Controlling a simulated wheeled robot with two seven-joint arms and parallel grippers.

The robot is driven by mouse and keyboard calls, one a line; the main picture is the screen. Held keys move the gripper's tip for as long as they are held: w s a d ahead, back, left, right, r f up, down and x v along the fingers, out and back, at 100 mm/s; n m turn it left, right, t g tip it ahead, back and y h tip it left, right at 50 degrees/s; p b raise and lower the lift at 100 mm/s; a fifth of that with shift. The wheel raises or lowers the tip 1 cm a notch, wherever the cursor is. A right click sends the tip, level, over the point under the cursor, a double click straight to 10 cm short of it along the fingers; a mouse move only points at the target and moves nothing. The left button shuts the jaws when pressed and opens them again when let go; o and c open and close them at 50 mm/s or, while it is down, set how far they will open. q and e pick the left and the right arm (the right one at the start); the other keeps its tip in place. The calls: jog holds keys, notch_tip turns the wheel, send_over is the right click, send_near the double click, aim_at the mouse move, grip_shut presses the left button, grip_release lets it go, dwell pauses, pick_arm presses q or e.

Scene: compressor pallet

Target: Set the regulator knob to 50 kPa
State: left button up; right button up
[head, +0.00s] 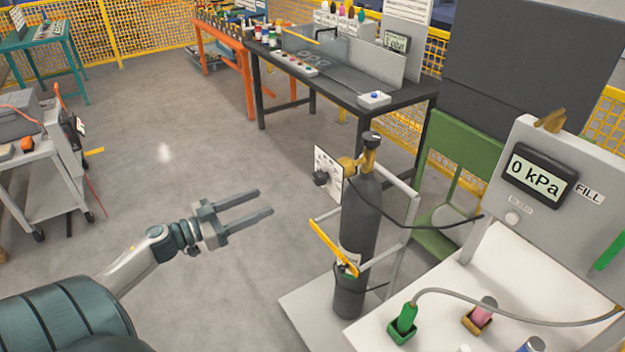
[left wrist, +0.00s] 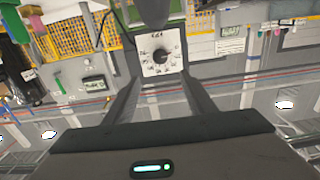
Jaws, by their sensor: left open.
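The regulator's dial plate (head: 328,168) is white and stands on the dark gas cylinder (head: 358,222). Its black knob (head: 321,178) sticks out to the left. In the left wrist view the dial plate (left wrist: 158,40) shows with the knob (left wrist: 160,56) at its middle, beyond the fingers; the dial's numbers are too small to read. My left gripper (head: 268,203) is open and empty, left of the knob and apart from it. A display (head: 538,175) on the white panel at right reads 0 kPa. My right gripper is not in view.
The cylinder stands on a trolley (head: 300,305) with a grey frame and a yellow bar (head: 333,248). A white bench (head: 490,280) with a green fitting (head: 403,319) and a hose is at right. The floor around my left gripper is clear.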

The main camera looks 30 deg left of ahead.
aim_at(316, 180)
pick_arm(q)
jog(key=shift+w, duration=0.15)
jog(key=p+x, duration=0.4)
jog(key=x, duration=1.1)
jog(key=shift+w+d, duration=0.15)
jog(key=shift+w, duration=0.2)
jog(key=shift+w+d, duration=0.3)
jog(key=shift+w, duration=0.35)
jog(key=c, duration=1)
